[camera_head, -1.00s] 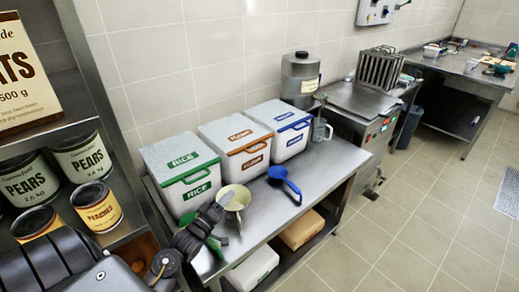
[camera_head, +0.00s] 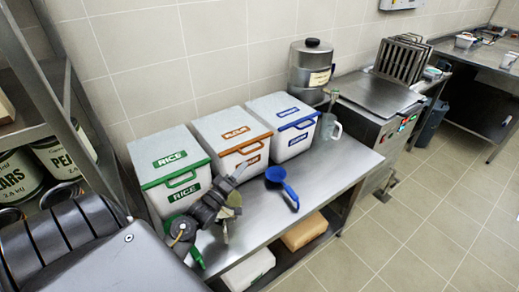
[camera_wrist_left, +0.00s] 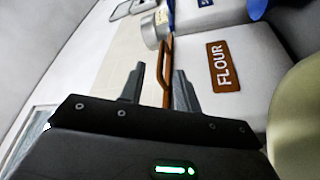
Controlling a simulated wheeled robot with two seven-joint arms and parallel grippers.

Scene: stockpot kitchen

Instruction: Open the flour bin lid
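The flour bin (camera_head: 237,158) stands between the rice bin and the blue-trimmed bin on the steel table. Its white lid (camera_head: 222,124) with orange trim is closed. The lid's orange handle (camera_head: 249,147) sticks out at the front. My left gripper (camera_head: 240,171) is in front of the flour bin, just below the handle. In the left wrist view my left gripper (camera_wrist_left: 158,78) has its fingers apart, with the orange handle (camera_wrist_left: 165,60) showing between or just beyond them; contact cannot be told. The FLOUR label (camera_wrist_left: 224,65) is to the right. My right gripper is not in view.
The rice bin (camera_head: 160,160) is left of the flour bin, the blue-trimmed bin (camera_head: 282,118) right. A blue scoop (camera_head: 284,188) lies on the table; a cream scoop (camera_head: 233,200) is partly behind my gripper. A shelf with cans (camera_head: 20,178) stands at left.

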